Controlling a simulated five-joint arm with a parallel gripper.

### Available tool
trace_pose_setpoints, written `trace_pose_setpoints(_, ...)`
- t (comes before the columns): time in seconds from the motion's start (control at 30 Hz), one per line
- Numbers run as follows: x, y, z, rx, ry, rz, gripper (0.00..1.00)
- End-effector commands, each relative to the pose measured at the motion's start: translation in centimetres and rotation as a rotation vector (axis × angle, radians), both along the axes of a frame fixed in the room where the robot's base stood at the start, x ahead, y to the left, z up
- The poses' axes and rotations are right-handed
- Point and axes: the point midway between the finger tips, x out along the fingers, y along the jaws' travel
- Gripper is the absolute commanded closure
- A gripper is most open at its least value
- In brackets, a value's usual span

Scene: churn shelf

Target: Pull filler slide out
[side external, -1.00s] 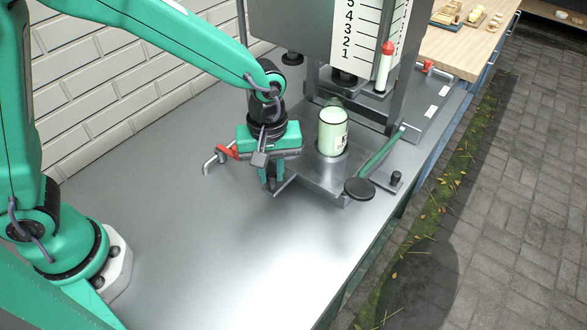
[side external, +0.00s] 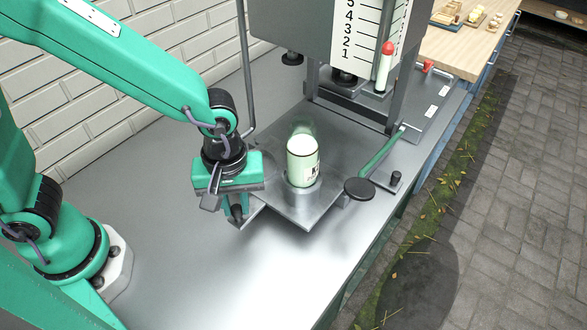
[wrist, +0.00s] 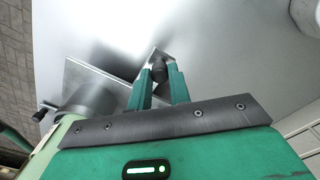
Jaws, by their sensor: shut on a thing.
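The filler slide (side external: 315,216) is a flat grey metal plate drawn partly out from under the filler frame. A light green canister (side external: 303,165) stands upright in a metal ring on it. My gripper (side external: 238,216) is at the slide's left end, pointing down. In the wrist view my gripper (wrist: 160,84) is shut on the slide's dark knob (wrist: 160,71), which shows between the green fingers. The slide plate (wrist: 88,78) also shows there, left of the fingers. In the side view the gripper body hides most of the grip.
The filler housing (side external: 300,22) with its numbered scale stands behind the slide. A green lever (side external: 382,152) with a black round pad (side external: 359,189) lies close to the slide's right side. The steel bench (side external: 210,265) is clear in front and to the left.

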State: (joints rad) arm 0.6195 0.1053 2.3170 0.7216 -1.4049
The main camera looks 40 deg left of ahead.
Motion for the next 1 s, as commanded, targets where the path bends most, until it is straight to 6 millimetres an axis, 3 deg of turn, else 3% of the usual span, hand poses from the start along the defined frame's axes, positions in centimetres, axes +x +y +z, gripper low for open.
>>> trace_pose_setpoints(0.43, -0.66, -0.2, 0.16, -0.007, -0.01, -0.002, 1.0)
trace_pose_setpoints(0.47, -0.66, -0.2, 0.16, -0.007, -0.01, -0.002, 0.79)
trace_pose_setpoints(0.57, -0.68, -0.17, 0.15, -0.006, -0.008, -0.001, 0.59)
trace_pose_setpoints(1.0, -0.77, -0.05, 0.43, -0.003, -0.004, 0.0, 0.59)
